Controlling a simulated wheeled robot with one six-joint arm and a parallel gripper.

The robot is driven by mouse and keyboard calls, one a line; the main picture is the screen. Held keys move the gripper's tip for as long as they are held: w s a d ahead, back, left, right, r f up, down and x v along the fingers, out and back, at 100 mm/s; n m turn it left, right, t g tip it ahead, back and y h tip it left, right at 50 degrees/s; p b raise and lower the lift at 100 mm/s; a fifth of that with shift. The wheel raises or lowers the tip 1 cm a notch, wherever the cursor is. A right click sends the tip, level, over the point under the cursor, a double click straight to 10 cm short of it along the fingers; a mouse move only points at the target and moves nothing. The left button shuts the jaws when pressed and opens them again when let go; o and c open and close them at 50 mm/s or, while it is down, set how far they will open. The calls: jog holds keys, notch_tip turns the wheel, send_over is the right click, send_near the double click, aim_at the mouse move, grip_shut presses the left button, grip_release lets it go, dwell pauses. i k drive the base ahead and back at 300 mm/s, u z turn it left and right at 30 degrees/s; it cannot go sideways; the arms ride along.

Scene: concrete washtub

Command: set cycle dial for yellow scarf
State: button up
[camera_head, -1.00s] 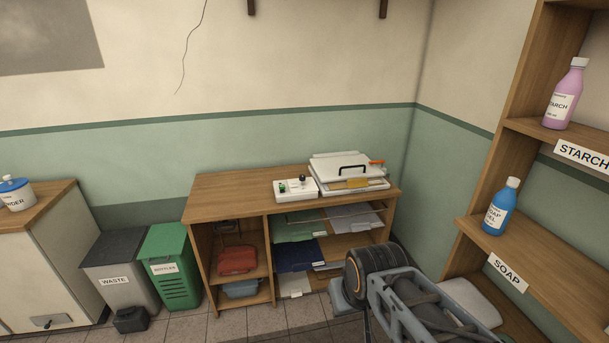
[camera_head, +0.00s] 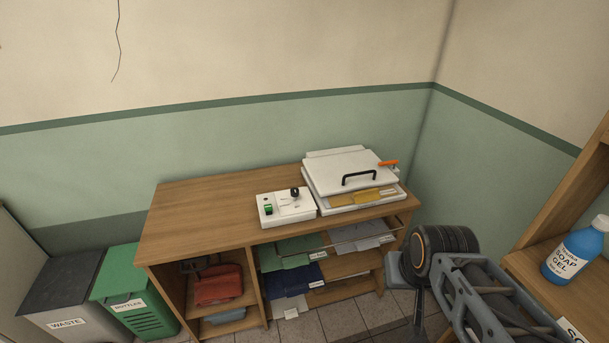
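A white control box (camera_head: 286,208) with a black dial knob (camera_head: 295,191) and a green switch (camera_head: 268,209) sits on the wooden cabinet top. Right beside it is a white press (camera_head: 346,173) with a black handle and an orange lever. A folded yellow cloth (camera_head: 356,197), perhaps the scarf, lies at the press's front, partly under the lid. The dial's markings are too small to read. My arm shows at the lower right, apart from the cabinet; my gripper's fingers cannot be made out.
The wooden cabinet (camera_head: 188,218) has shelves with folded cloths and a red item (camera_head: 219,285). A green bottles bin (camera_head: 127,298) and a grey waste bin (camera_head: 65,295) stand left. A shelf with a blue soap bottle (camera_head: 573,252) is at right. The cabinet top's left half is clear.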

aim_at(294, 192)
jog(key=u, duration=0.3)
jog(key=i, duration=0.9)
jog(key=u, duration=0.9)
jog(key=i, duration=0.45)
jog(key=u, duration=0.3)
